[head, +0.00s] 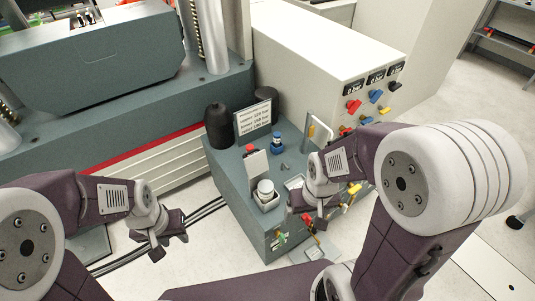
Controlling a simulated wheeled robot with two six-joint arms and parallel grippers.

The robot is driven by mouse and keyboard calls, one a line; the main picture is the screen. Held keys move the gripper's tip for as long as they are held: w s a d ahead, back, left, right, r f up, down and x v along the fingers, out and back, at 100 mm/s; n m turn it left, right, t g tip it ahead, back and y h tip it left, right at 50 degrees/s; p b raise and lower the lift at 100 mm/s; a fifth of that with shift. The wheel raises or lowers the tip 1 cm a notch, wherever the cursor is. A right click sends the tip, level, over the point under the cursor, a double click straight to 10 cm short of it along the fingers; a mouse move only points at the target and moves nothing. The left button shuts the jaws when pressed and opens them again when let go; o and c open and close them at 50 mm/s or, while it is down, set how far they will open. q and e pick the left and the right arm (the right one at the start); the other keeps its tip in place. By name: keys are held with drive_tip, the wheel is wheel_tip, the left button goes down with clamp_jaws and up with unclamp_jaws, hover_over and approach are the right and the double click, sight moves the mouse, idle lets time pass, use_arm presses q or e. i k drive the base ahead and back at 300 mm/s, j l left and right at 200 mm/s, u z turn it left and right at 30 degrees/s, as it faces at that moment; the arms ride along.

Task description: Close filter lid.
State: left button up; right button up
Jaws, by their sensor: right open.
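A white cylinder (265,188), possibly the filter, stands in a small square grey holder (266,203) on the dark grey-green cabinet. A light upright plate (257,166) rises just behind it and looks like a raised lid. A second raised panel with a yellow strip (312,131) stands farther back right; I cannot tell for sure which is the filter lid. My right gripper (314,214) is open over the cabinet's front edge, to the right of the cylinder and apart from it. My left gripper (165,247) hangs above the floor, left of the cabinet; its jaw gap is unclear.
Coloured valve handles (375,96) stick out from the white housing (310,50). Cables (205,211) run on the floor at left.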

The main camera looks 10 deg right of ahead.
sight(256, 163)
drive_tip(key=i+j+z, duration=0.25)
drive_tip(key=j+z, duration=0.2)
drive_tip(key=i+j+z, duration=0.15)
drive_tip(key=j+z, duration=0.35)
drive_tip(key=j, duration=0.15)
drive_tip(key=j+z, duration=0.45)
drive_tip(key=j, duration=0.15)
drive_tip(key=j+z, duration=0.45)
drive_tip(key=j, duration=0.2)
drive_tip(key=k+j+z, duration=0.2)
drive_tip(key=j+z, duration=0.5)
drive_tip(key=j, duration=0.15)
drive_tip(key=k+j+z, duration=0.2)
drive_tip(key=j, duration=0.15)
drive_tip(key=i, duration=0.1)
